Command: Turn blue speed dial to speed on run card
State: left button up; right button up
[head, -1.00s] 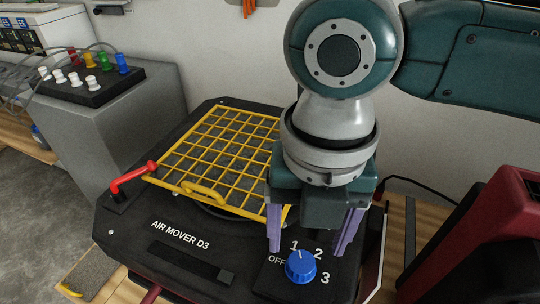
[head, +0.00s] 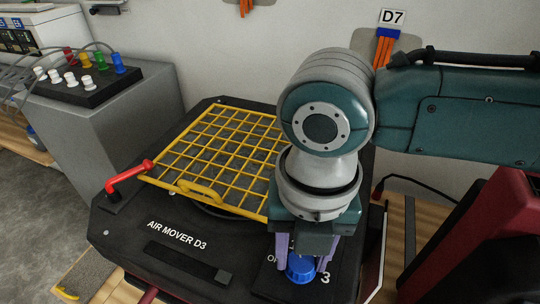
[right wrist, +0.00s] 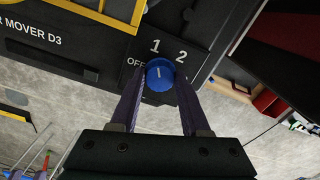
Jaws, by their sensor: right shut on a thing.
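The blue speed dial (head: 300,270) sits at the front right corner of the black AIR MOVER D3 unit (head: 140,232). My right gripper (head: 302,260) reaches down from above, its purple fingers on either side of the dial, shut on it. In the right wrist view the dial (right wrist: 160,76) is between the fingertips, and its white line points up close to the 1. The labels OFF, 1 and 2 show there; the 3 shows beside the gripper in the head view. I can make out no run card. My left gripper is not in view.
A yellow grid (head: 222,150) covers the unit's top, with a red handle (head: 130,177) at its left. A grey cabinet (head: 120,130) with a black plug box stands left. A dark red machine (head: 475,240) stands close on the right.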

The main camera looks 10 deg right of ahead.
grip_shut()
jog(key=shift+r, duration=0.1)
